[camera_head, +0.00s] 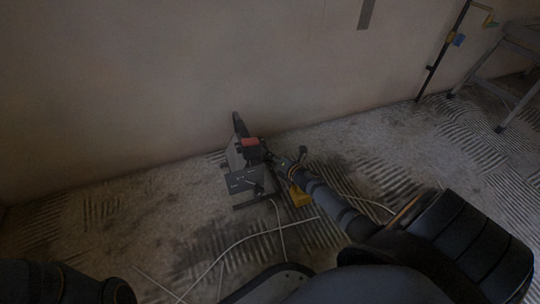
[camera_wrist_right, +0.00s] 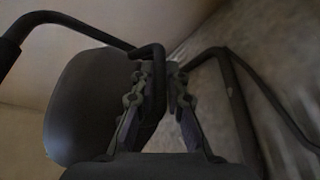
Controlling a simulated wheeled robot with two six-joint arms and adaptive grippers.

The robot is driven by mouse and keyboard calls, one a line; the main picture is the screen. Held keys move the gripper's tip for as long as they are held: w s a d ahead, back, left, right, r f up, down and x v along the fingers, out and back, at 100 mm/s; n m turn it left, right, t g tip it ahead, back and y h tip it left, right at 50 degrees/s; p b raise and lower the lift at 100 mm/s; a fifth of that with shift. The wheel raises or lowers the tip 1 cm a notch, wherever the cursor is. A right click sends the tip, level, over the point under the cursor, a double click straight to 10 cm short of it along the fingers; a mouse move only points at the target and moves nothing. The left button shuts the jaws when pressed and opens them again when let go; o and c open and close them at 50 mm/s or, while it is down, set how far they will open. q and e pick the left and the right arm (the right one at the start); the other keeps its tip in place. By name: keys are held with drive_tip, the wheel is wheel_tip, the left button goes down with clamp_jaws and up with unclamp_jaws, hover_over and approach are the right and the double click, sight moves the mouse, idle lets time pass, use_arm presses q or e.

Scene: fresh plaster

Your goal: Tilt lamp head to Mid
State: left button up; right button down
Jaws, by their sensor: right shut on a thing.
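The work lamp (camera_head: 247,184) stands on the floor close to the wall, small and dark in the head view. In the right wrist view its dark rounded lamp head (camera_wrist_right: 85,100) is seen close up, with a bent black tube (camera_wrist_right: 85,27) around it. My right gripper (camera_head: 264,153) reaches the lamp from the right. In the wrist view its fingers (camera_wrist_right: 158,82) are shut on the black tube beside the lamp head. The exact tilt is hard to read in the dim light. My left arm shows only at the bottom left; its gripper is out of view.
A yellow object (camera_head: 299,196) lies beside the lamp, partly under my right arm. Pale cables (camera_head: 235,243) cross the ridged floor in front. A trestle-like stand (camera_head: 515,50) and a dark upright pole (camera_head: 440,55) are at the far right. The floor at left is clear.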

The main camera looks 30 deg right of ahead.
drive_tip(key=shift+a+f, duration=0.1)
drive_tip(key=shift+f, duration=0.05)
idle(0.3)
drive_tip(key=c, duration=1.4)
unclamp_jaws()
drive_tip(key=shift+o, duration=0.2)
